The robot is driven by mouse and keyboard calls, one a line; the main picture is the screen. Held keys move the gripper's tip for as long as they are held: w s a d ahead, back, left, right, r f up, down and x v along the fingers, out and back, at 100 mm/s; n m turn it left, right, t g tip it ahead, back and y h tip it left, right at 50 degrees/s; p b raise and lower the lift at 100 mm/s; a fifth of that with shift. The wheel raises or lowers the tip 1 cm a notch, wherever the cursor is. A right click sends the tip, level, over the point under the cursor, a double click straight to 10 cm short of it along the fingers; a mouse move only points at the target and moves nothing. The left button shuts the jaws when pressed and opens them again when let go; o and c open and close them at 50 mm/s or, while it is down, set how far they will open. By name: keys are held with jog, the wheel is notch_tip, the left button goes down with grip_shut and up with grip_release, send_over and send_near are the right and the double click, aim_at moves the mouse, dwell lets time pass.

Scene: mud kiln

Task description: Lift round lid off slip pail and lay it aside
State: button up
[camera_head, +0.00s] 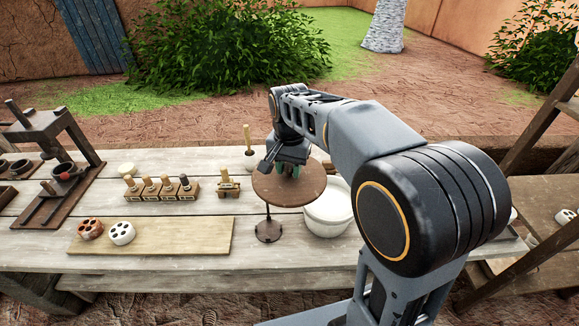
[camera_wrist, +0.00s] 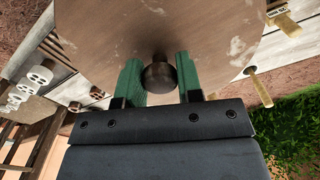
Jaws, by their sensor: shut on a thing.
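The round brown wooden lid (camera_head: 268,189) is off the slip pail (camera_head: 325,222) and hangs level to the pail's left. The pail is white, and its open top shows pale slip; part of its rim is behind the lid and my arm. My gripper (camera_head: 289,169) is above the lid, with its green fingers shut on the lid's knob. In the wrist view the dark round knob (camera_wrist: 159,76) sits between my fingertips (camera_wrist: 160,82), and the lid (camera_wrist: 220,30) fills the upper middle.
A small dark stand (camera_head: 268,232) is below the lid; I cannot tell whether they touch. A pale board (camera_head: 165,238) with two holed pieces lies left. A rack (camera_head: 162,191) of stamps and an upright wooden handle (camera_head: 247,138) are behind. Bare table lies between board and stand.

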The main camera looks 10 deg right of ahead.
jog(key=shift+r+p, duration=1.3)
jog(key=shift+r, duration=0.2)
